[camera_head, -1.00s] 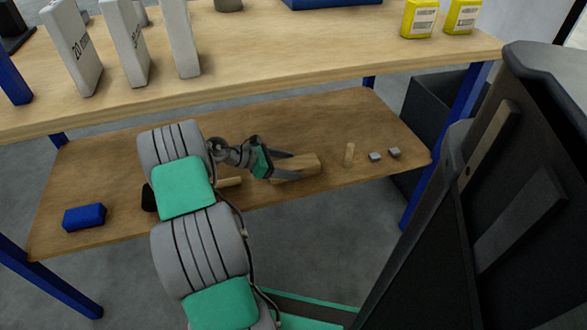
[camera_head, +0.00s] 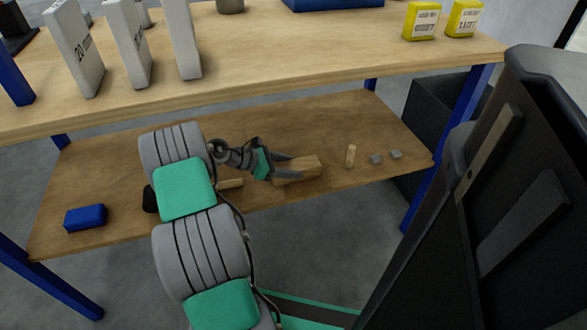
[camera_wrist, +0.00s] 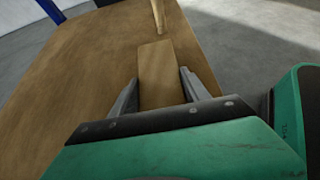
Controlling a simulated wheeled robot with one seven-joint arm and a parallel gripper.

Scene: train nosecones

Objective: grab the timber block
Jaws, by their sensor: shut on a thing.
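The timber block (camera_head: 304,167) is a light brown wooden block on the lower shelf, right of centre in the head view. My gripper (camera_head: 296,167) reaches in from the left with its fingers along the sides of the block. In the wrist view, the block (camera_wrist: 158,72) lies between the two grey fingers of my gripper (camera_wrist: 158,86), and its far end sticks out past the fingertips. The near end of the block is hidden by the gripper body. I cannot tell any gap under the block.
A blue box (camera_head: 85,217) lies at the left. The upper tabletop (camera_head: 270,62) overhangs the shelf. A blue leg (camera_head: 418,202) stands at the right.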

